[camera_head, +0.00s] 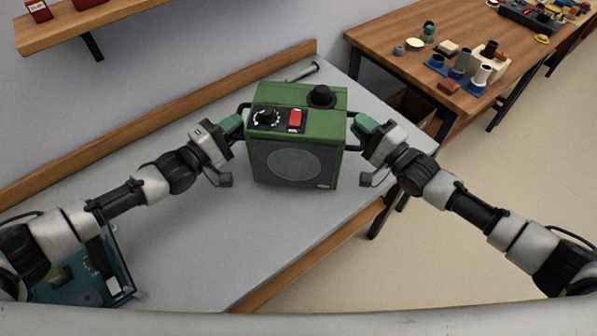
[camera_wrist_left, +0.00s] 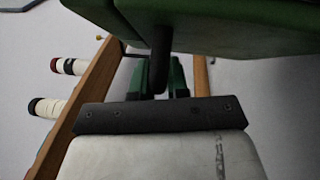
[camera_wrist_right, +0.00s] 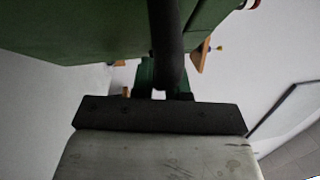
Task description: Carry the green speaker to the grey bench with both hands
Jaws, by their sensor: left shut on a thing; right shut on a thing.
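The green speaker (camera_head: 295,163) is upright in the head view, with a black knob on top and a dial and red switch on its upper face. My left gripper (camera_head: 238,123) is shut on the black handle at its left side. My right gripper (camera_head: 359,125) is shut on the handle at its right side. The left wrist view shows the speaker's green body (camera_wrist_left: 240,25) and dark handle (camera_wrist_left: 161,60); the right wrist view shows its body (camera_wrist_right: 75,30) and handle (camera_wrist_right: 166,45). The grey bench (camera_head: 215,235) lies below; I cannot tell whether the speaker touches it.
A green circuit board item (camera_head: 95,275) lies at the bench's near left. A dark rod-like tool (camera_head: 302,72) lies behind the speaker. A wooden table (camera_head: 405,40) with several small parts stands at the back right. The bench's middle front is clear.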

